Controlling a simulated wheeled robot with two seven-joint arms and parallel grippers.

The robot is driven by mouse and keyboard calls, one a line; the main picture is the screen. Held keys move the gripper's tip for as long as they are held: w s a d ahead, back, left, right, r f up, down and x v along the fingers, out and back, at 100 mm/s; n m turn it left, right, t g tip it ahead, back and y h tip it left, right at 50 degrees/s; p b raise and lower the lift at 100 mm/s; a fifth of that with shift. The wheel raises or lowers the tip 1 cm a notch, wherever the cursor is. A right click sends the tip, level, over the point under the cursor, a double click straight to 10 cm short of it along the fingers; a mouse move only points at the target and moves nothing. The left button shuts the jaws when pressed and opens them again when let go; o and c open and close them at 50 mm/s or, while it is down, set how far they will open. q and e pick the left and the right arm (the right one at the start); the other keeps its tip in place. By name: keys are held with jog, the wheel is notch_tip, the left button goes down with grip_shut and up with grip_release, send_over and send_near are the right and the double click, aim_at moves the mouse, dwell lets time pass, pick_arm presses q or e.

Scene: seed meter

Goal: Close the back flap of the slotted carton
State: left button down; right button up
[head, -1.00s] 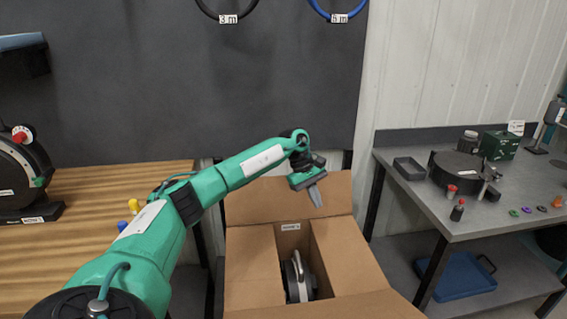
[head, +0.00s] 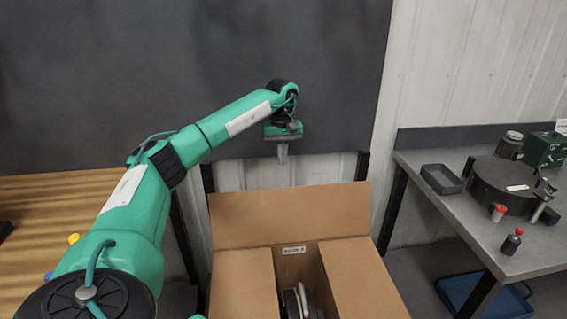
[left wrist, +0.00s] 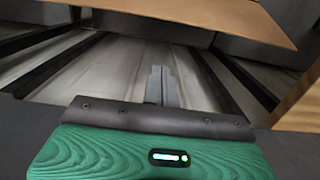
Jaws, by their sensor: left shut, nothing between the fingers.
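The slotted carton (head: 245,285) stands open in the lower middle of the head view. Its back flap (head: 290,214) stands up and leans back, away from the opening. Inside lies a dark round device with a pale metal handle (head: 303,300), partly cut off by the frame edge. My left gripper (head: 283,158) is shut and empty, pointing down above and behind the back flap, apart from it. In the left wrist view the shut fingers (left wrist: 161,88) point toward the wall panels, and a brown cardboard edge (left wrist: 200,18) crosses the top. My right gripper is out of view.
A wooden bench (head: 60,210) is at the left. A grey metal table (head: 440,210) at the right holds a tray (head: 442,179), a dark round housing (head: 505,185) and small red-capped parts. A dark wall panel (head: 200,60) is behind my arm.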

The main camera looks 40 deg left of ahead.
pick_arm(q)
jog(key=s+d+f+p, duration=0.1)
jog(key=s+d+f, duration=0.1)
jog(key=f, duration=0.5)
jog(key=shift+s+d, duration=0.25)
jog(key=shift+d, duration=0.35)
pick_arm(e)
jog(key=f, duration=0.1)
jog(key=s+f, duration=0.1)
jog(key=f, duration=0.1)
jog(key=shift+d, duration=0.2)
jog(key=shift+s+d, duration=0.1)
